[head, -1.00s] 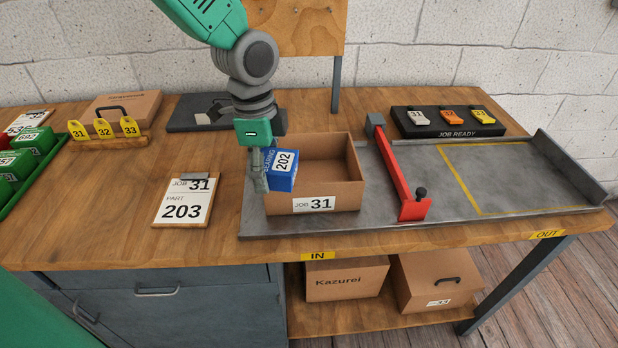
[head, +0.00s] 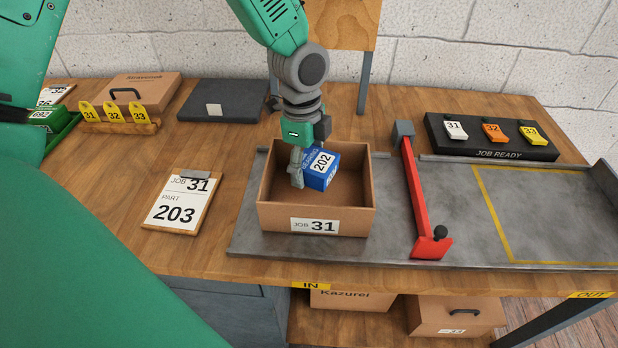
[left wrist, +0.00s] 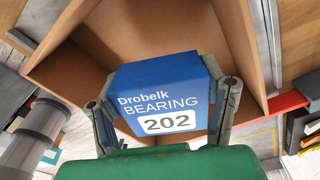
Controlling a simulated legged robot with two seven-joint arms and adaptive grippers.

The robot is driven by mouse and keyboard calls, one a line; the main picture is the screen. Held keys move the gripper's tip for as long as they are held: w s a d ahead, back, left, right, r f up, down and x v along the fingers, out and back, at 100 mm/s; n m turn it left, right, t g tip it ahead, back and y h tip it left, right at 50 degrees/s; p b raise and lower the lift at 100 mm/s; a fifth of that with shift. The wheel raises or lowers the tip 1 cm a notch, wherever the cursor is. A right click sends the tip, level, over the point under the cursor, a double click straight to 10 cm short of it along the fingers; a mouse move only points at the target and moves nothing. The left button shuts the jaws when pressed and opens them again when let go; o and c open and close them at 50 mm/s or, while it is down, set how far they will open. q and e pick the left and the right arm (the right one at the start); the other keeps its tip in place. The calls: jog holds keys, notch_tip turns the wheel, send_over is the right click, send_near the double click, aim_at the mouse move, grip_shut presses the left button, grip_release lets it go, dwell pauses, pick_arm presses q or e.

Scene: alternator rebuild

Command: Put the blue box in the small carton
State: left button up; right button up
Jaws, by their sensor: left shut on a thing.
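The blue box (head: 319,171) carries a white 202 label. It also shows in the left wrist view (left wrist: 160,95), marked "Drobelk BEARING 202". My left gripper (head: 299,168) is shut on the blue box, with one finger on each side of it in the left wrist view (left wrist: 163,108). The small carton (head: 274,217) is open at the top, labelled JOB 31, and stands on the grey tray. The blue box is tilted and within the carton's opening in the head view. I cannot tell how far it is above the carton's floor. My right gripper is not in view.
A red bar (head: 416,195) crosses the grey tray (head: 390,244) right of the carton. A black JOB READY block (head: 470,142) with several tags stands at the back right. A card reading 203 (head: 178,204) lies left of the tray. Yellow tags stand at the back left.

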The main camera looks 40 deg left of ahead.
aim_at(310, 157)
pick_arm(q)
jog(key=f, duration=0.1)
jog(key=d+f, duration=0.1)
jog(key=f, duration=0.1)
jog(key=shift+d+f, duration=0.15)
jog(key=shift+f, duration=0.1)
jog(key=shift+a+f, duration=0.15)
jog(key=shift+a, duration=0.4)
jog(key=shift+a+f, duration=0.2)
jog(key=shift+f, duration=0.1)
jog(key=shift+d+f, duration=0.2)
jog(key=shift+d, duration=0.25)
jog(key=o, duration=1.3)
jog(key=shift+d, duration=0.15)
jog(key=shift+c, duration=0.2)
jog(key=shift+a, duration=0.25)
jog(key=shift+a+r, duration=0.15)
jog(key=shift+r, duration=0.15)
notch_tip(310, 157, up, 11)
jog(key=shift+a+r+p, duration=0.1)
jog(key=shift+r+p, duration=0.05)
jog(key=shift+p, duration=0.2)
jog(key=shift+a+r, duration=0.2)
jog(key=shift+r, duration=0.4)
jog(key=shift+a, duration=0.15)
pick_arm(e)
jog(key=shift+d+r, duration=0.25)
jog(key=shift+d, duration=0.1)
